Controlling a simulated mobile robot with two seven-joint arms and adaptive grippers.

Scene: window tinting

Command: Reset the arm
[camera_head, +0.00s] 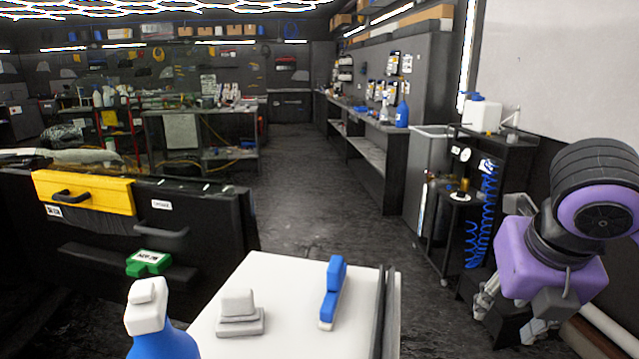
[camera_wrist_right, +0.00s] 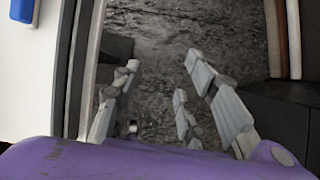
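My right arm is folded in at the right of the head view. Its right gripper (camera_head: 508,316) hangs low beside the white work surface (camera_head: 280,275), with grey fingers below a purple body. In the right wrist view the same gripper (camera_wrist_right: 160,68) has its fingers spread apart. Nothing is between them, and dark floor shows past the tips. My left arm and left gripper are not in either view.
A blue bottle with a white top (camera_head: 155,325), a grey stepped block (camera_head: 240,312) and a blue-handled tool (camera_head: 333,290) are at the white surface. An equipment stand with a blue coiled hose (camera_head: 482,220) is near my right arm. The central aisle (camera_head: 310,190) is clear.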

